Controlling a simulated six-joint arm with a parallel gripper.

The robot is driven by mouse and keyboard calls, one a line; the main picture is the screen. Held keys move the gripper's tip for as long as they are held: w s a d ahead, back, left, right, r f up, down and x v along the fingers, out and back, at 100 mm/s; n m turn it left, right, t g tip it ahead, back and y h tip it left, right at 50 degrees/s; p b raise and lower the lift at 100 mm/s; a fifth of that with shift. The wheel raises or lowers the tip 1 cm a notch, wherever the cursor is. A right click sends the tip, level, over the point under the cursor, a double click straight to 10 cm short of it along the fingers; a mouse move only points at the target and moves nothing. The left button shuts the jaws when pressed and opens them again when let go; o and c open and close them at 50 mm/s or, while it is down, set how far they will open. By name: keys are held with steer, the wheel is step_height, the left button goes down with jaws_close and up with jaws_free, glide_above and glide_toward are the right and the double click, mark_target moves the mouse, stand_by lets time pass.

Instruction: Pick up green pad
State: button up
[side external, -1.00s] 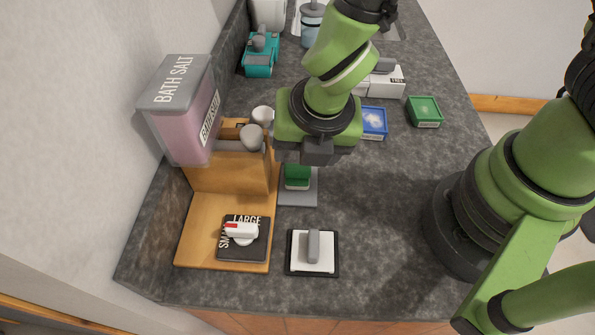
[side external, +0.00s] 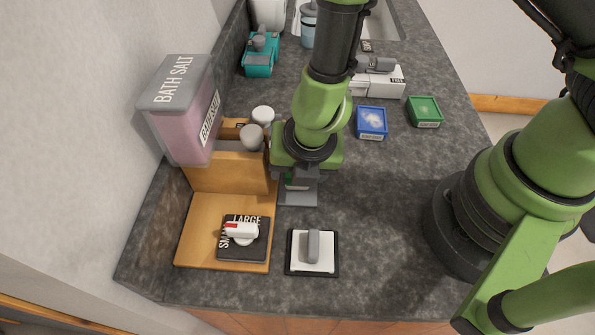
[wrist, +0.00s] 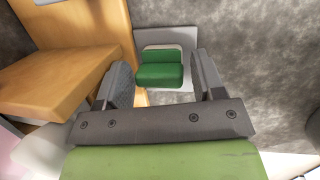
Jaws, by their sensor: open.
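The green pad (wrist: 160,73) sits on a grey plate (wrist: 178,38) beside the wooden stand. In the wrist view it lies between the two fingers of my gripper (wrist: 163,82), with a visible gap to each finger. My gripper (side external: 300,185) is open and low over the plate (side external: 298,201) in the side view. There the gripper hides most of the pad, and only a sliver of green shows. I cannot tell whether either finger touches it.
The wooden stand (side external: 190,225) with the pink bath salt container (side external: 182,120) is close on the left. A white pad with a grey handle (side external: 313,250) lies in front. A blue box (side external: 371,122) and a green box (side external: 424,111) stand behind right.

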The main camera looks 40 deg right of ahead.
steer(key=shift+c, duration=0.2)
steer(key=c, duration=0.7)
steer(key=shift+r, duration=0.15)
step_height(320, 180, up, 28)
stand_by(0.9)
steer(key=shift+o, duration=0.6)
steer(key=shift+f, duration=0.25)
